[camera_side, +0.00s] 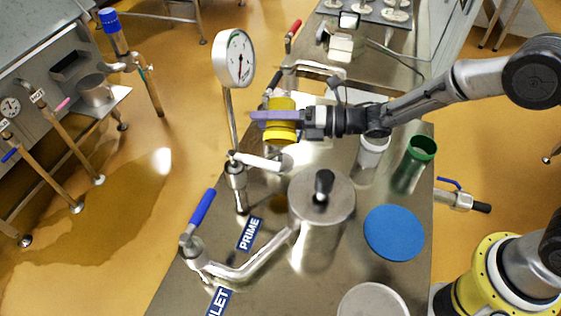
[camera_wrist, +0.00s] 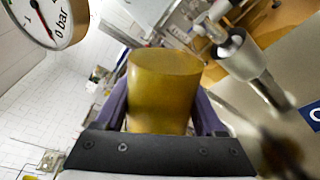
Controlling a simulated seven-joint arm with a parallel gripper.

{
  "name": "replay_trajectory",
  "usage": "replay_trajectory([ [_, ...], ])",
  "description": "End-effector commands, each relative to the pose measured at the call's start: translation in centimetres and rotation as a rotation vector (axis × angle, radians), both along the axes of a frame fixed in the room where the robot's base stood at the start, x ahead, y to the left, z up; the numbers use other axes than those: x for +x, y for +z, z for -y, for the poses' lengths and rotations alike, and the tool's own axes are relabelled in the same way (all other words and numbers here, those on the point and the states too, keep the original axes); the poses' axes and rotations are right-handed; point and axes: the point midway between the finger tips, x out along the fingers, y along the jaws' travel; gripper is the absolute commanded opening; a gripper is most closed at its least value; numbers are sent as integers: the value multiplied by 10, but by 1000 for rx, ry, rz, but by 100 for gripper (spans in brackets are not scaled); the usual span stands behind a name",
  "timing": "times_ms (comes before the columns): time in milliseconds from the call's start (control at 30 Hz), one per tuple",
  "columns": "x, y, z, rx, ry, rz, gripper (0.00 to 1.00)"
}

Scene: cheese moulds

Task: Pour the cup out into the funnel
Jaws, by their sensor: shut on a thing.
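My gripper (camera_side: 275,117) is shut on a yellow cup (camera_side: 281,135), with its purple fingers on either side of the cup's wall. The cup also shows in the wrist view (camera_wrist: 163,95) between the fingers. It is held in the air above the steel bench and looks about upright in the side view. Its contents cannot be seen. I cannot single out the funnel for sure. A steel fitting with a pale horizontal pipe (camera_side: 262,160) stands just below and in front of the cup, and steel fittings (camera_wrist: 240,58) show right of the cup in the wrist view.
A pressure gauge (camera_side: 234,58) on a thin stem stands close left of the cup. A lidded steel pot (camera_side: 318,225), a blue disc (camera_side: 394,233), a white cup (camera_side: 371,160) and a green cup (camera_side: 413,165) stand on the bench. A blue-handled valve (camera_side: 200,212) is at front left.

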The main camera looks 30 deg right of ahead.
Motion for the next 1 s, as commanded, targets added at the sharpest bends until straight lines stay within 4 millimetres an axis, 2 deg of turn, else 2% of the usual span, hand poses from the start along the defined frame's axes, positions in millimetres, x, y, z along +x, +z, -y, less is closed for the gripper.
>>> replay_trajectory([
  [1000, -6, 3, -3, -67, 0, 118, 8],
])
